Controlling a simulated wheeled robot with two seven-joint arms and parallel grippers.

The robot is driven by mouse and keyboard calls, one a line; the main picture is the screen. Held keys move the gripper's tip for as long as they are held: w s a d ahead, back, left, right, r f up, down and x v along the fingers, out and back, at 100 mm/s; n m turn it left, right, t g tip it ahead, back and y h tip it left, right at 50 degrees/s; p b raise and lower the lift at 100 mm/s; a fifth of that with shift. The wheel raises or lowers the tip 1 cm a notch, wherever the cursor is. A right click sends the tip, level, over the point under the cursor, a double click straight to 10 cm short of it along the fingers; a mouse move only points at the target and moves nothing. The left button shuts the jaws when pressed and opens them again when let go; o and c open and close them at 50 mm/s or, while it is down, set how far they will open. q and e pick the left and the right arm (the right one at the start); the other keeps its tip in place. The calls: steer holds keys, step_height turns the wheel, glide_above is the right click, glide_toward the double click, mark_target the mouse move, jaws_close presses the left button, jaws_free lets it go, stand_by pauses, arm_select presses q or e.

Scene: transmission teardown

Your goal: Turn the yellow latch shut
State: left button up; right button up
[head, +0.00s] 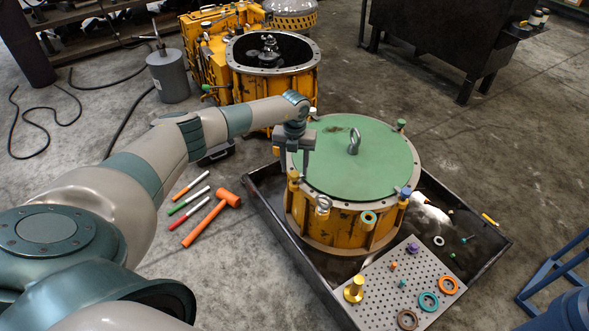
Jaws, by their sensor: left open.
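The yellow latch (294,176) stands on the left rim of the orange round housing (340,228), beside the green lid (378,160). My left gripper (295,163) points down directly over the yellow latch, with its fingers open on either side of the latch's top. I cannot tell whether the fingers touch it. The gripper partly hides the latch, so its turn angle is unclear. A green latch (401,124) and a blue latch (405,192) stand elsewhere on the rim. My right gripper is not in view.
The housing sits in a dark tray (277,223). A perforated plate (382,290) with rings and small parts lies at the tray's front. An orange mallet (212,216) and several coloured markers lie on the floor at left. Another open orange housing (275,85) stands behind.

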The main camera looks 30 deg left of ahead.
mark_target(295, 174)
arm_select(q)
step_height(295, 174, up, 15)
steer(key=p, duration=0.1)
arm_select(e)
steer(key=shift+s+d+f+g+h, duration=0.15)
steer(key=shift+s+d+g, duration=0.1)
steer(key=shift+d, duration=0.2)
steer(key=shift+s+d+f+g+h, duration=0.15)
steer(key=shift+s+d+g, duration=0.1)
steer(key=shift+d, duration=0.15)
arm_select(q)
steer(key=shift+r, duration=0.1)
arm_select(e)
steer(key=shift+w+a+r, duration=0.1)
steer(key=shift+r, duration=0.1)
